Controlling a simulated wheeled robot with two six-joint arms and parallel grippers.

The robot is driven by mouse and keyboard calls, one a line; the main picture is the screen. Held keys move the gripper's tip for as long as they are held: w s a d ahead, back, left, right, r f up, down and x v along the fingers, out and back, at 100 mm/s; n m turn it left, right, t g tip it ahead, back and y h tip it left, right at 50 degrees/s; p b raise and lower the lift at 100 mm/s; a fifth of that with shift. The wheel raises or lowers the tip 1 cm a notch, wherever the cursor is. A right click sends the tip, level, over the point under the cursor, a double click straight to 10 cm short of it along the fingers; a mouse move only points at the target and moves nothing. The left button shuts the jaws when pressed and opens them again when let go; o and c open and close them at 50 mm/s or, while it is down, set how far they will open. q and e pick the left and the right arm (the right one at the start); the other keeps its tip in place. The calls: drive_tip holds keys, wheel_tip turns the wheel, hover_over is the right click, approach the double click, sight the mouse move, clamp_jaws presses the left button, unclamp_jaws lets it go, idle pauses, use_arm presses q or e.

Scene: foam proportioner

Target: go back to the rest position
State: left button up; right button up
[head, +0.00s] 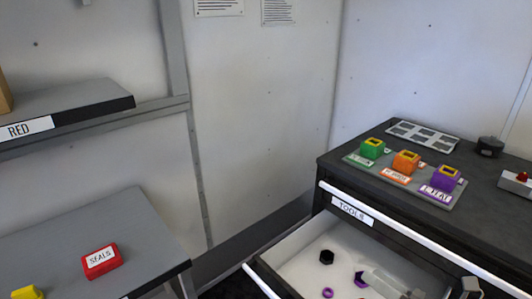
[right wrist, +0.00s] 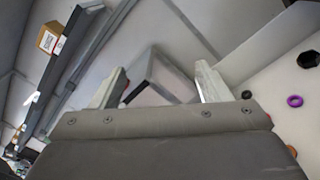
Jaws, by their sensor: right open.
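My right gripper (head: 420,287) shows in part at the bottom right of the head view, over the open tool drawer (head: 300,262). In the right wrist view its two pale fingers (right wrist: 160,72) stand wide apart with nothing held between them. My left gripper is not in view.
Green (head: 372,148), orange (head: 405,162) and purple (head: 445,178) blocks stand on the cabinet top. A red seals box (head: 102,262) sits on the left table (head: 60,235).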

drive_tip(key=d+r+m+t+h, duration=0.2)
drive_tip(key=d+m+t+h, duration=0.25)
drive_tip(key=m+h, duration=0.4)
drive_tip(key=d+r+m+t+h, duration=0.1)
drive_tip(key=d+m+t+h, duration=0.35)
drive_tip(key=m, duration=0.75)
drive_tip(key=s+d+f+m+g+h, duration=0.65)
drive_tip(key=f+m+g, duration=0.35)
drive_tip(key=m, duration=0.2)
drive_tip(key=s+a+f+m+g+y, duration=0.4)
drive_tip(key=s+a+f+g+y, duration=0.35)
drive_tip(key=s+f, duration=0.5)
wheel_tip(320, 180, down, 22)
drive_tip(key=s+f+g+h, duration=0.1)
drive_tip(key=g, duration=0.2)
drive_tip(key=s+f+g, duration=0.1)
drive_tip(key=s+f, duration=1.4)
drive_tip(key=f, duration=0.1)
drive_tip(key=shift+s+a, duration=0.15)
drive_tip(key=shift+a, duration=0.05)
drive_tip(key=shift+c, duration=0.4)
